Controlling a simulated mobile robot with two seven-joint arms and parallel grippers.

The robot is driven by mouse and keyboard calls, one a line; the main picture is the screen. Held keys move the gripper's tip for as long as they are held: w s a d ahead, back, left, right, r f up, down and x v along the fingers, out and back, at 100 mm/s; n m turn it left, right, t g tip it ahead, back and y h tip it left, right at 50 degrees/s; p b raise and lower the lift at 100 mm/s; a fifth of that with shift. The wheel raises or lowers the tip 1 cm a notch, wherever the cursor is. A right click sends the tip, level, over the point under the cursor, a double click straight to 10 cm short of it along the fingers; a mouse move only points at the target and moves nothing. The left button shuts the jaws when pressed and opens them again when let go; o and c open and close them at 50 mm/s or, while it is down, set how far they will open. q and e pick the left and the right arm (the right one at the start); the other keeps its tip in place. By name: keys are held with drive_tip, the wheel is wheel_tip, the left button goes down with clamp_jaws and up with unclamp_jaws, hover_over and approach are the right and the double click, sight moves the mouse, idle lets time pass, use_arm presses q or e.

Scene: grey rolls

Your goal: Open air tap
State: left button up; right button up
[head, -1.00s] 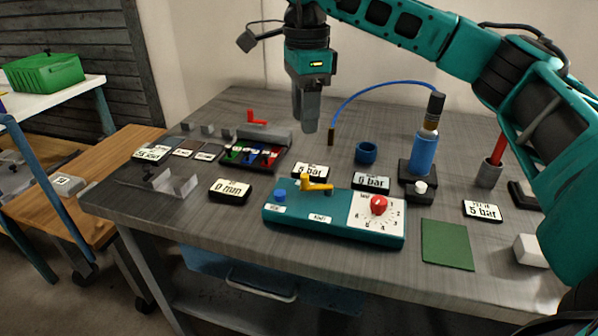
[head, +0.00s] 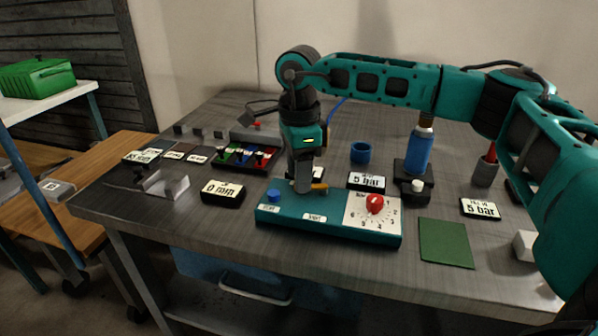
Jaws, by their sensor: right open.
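A teal panel box (head: 285,229) lies near the front of the grey table. It carries a yellow tap lever (head: 319,187), a blue button (head: 273,195) and a red knob (head: 375,204) on a white dial. My right gripper (head: 302,187) points down over the panel, with its fingers at the yellow lever. The gripper is open. The fingers hide most of the lever, and I cannot tell whether they touch it. My left gripper is not in view.
A blue bottle (head: 419,150) stands on a black base behind the panel. A tray of coloured pieces (head: 243,157) lies at left.

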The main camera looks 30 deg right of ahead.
clamp_jaws()
idle(0.3)
drive_tip(key=shift+w+d+r+m+p, duration=0.1)
drive_tip(key=shift+w+d+m+p, duration=0.15)
drive_tip(key=shift+m+p, duration=0.5)
drive_tip(key=shift+w+d+m, duration=0.2)
drive_tip(key=shift+w+m, duration=0.15)
drive_tip(key=shift+m, duration=0.7)
drive_tip(key=shift+w+d+m+p, duration=0.15)
drive_tip(key=shift+m+p, duration=0.2)
drive_tip(key=shift+m, duration=0.05)
unclamp_jaws()
